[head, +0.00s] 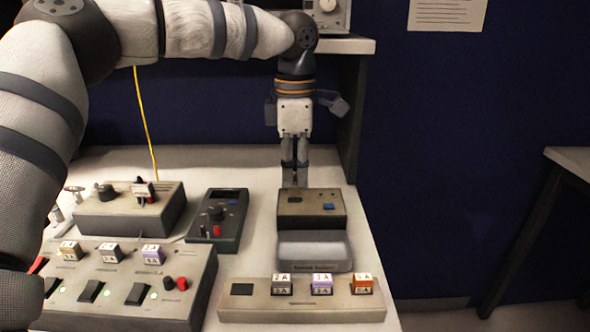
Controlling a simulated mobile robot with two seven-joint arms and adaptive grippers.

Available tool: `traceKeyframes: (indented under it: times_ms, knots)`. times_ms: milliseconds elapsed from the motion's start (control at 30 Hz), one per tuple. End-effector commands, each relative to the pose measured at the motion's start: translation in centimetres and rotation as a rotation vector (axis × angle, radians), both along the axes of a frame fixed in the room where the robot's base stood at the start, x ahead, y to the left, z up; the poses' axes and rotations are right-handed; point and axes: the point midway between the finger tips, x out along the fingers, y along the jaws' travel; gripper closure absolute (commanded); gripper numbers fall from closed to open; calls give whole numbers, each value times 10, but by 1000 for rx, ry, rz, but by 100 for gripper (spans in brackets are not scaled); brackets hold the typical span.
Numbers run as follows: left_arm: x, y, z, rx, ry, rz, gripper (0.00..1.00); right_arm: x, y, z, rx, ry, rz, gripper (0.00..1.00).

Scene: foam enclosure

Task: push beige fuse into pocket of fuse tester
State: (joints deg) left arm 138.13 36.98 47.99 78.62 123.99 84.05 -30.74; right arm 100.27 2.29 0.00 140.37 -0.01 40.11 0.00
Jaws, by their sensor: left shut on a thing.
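My left gripper (294,180) points straight down just above the far edge of the fuse tester (311,222), a dark-sided box. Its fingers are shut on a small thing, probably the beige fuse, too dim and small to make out. The tester's top has a dark opening (296,199), which looks like the pocket, and a blue button (328,206). I cannot tell whether the held thing touches the tester. Another beige block (70,251) with a label sits in the control panel at the left. My right gripper is not in view.
A pale rack (300,313) at the front holds grey (281,285), purple (321,286) and orange (361,285) labelled fuses. Its left slot (242,289) is empty. A grey rounded block (315,250) lies before the tester. A dark meter (217,220) stands left of it.

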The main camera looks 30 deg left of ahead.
Motion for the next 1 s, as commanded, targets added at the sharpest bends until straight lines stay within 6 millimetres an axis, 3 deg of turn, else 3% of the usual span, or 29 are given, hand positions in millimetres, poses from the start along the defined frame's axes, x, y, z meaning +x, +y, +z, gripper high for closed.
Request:
traceKeyframes:
  times_ms: [1000]
  knots:
    - [0, 0, -19, 0, 1, 0, 100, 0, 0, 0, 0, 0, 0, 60]
